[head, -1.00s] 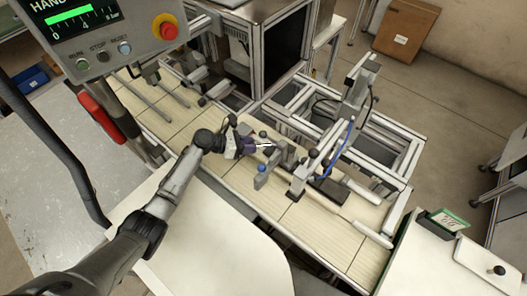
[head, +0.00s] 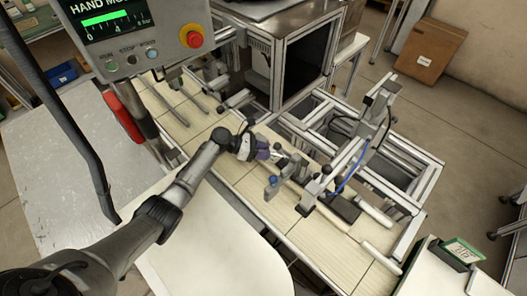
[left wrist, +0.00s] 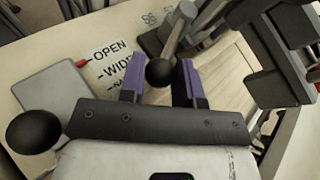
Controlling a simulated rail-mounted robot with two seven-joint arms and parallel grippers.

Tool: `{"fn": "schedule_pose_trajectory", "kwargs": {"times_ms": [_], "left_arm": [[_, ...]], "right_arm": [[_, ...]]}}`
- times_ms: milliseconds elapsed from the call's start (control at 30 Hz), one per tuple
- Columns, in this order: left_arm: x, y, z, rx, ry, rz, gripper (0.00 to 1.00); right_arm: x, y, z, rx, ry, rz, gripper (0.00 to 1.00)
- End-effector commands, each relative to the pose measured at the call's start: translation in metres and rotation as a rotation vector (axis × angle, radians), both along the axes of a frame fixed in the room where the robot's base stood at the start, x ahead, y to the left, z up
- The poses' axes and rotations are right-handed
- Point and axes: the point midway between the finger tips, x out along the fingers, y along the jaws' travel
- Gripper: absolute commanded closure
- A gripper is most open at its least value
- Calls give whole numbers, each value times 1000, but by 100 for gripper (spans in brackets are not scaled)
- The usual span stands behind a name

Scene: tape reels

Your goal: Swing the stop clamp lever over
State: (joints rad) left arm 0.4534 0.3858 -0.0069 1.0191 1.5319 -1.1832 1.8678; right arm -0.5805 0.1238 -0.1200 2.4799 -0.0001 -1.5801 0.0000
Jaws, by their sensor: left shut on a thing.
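The stop clamp lever shows in the left wrist view as a grey rod with a black ball knob (left wrist: 160,72). The knob sits between the two purple fingers of my left gripper (left wrist: 162,88), which is shut on it. The rod runs up from the knob to a grey pivot. In the head view my left gripper (head: 263,151) is at the clamp on the bench, and its fingers largely hide the lever there. A label plate (left wrist: 112,62) reading OPEN and WIDE, with a third word partly covered, lies left of the fingers. My right gripper is out of view.
Another black ball (left wrist: 35,130) is close at the left in the wrist view. A blue knob (head: 272,182) stands just right of the gripper in the head view. A bracket with a blue hose (head: 345,172) stands further right. A control panel (head: 125,35) hangs at upper left.

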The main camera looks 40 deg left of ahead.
Motion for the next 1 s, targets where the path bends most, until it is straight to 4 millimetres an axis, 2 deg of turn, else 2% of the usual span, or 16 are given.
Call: {"fn": "schedule_pose_trajectory", "kwargs": {"times_ms": [33, 300, 533, 667, 1000], "left_arm": [[0, 0, -2, 2, 2, 4, 67], [0, 0, -1, 2, 2, 2, 44], [-1, 1, -1, 1, 0, 1, 44], [-5, 8, 3, 2, 1, 1, 44], [-38, 57, 26, 5, 2, 2, 44]], "right_arm": [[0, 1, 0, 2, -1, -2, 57], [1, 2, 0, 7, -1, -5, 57], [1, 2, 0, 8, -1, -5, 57], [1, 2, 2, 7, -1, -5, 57], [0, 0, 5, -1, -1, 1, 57]]}}
